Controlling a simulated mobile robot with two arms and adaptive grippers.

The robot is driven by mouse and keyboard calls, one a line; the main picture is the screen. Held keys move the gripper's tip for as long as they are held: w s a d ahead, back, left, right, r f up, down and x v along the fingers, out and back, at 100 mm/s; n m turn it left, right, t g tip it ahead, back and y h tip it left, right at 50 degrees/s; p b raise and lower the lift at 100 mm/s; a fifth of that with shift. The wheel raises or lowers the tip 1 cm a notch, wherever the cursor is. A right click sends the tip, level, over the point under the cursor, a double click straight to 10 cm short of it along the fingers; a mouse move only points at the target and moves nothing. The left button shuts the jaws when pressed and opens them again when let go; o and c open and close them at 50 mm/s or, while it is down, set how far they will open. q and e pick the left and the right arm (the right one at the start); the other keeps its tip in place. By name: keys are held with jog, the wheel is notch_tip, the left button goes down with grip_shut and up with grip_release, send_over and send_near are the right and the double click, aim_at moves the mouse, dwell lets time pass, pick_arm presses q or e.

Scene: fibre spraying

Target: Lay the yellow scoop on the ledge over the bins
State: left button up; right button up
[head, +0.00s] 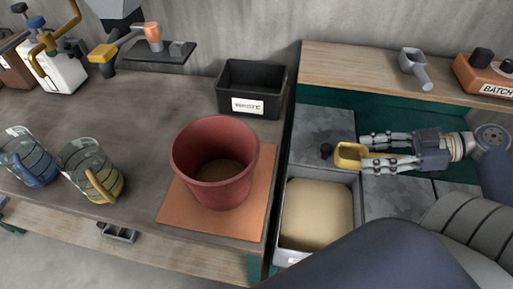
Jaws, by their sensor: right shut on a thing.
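The yellow scoop (349,155) is in my right gripper (366,151), whose two fingers point left and are shut on it. It is held above the bins, just behind the open bin and short of the ledge; its exact height is unclear. The wooden ledge (350,64) runs along the back over the bins. The open bin (283,228) holds beige powder. Grey lids (322,122) cover other bins. My left gripper is not in view.
A grey scoop (412,66) and an orange batch box (484,75) stand on the ledge's right part; its left part is clear. On the left table are a red pot (196,150), a black bin (250,78) and two glass jugs (92,165).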

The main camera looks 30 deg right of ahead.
jog(key=w+a, duration=0.5)
jog(key=a, duration=0.2)
jog(key=w+a, duration=0.5)
jog(key=a, duration=0.1)
jog(key=w+a, duration=0.6)
jog(key=a, duration=0.1)
jog(key=shift+w+a+r, duration=0.1)
jog(key=shift+a, duration=0.25)
jog(key=shift+w+a, duration=0.1)
notch_tip(320, 180, down, 4)
jog(key=b, duration=0.3)
jog(key=shift+r, duration=0.1)
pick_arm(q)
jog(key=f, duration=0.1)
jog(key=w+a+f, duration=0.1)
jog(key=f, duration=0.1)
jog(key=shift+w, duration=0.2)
pick_arm(e)
jog(key=o, duration=0.8)
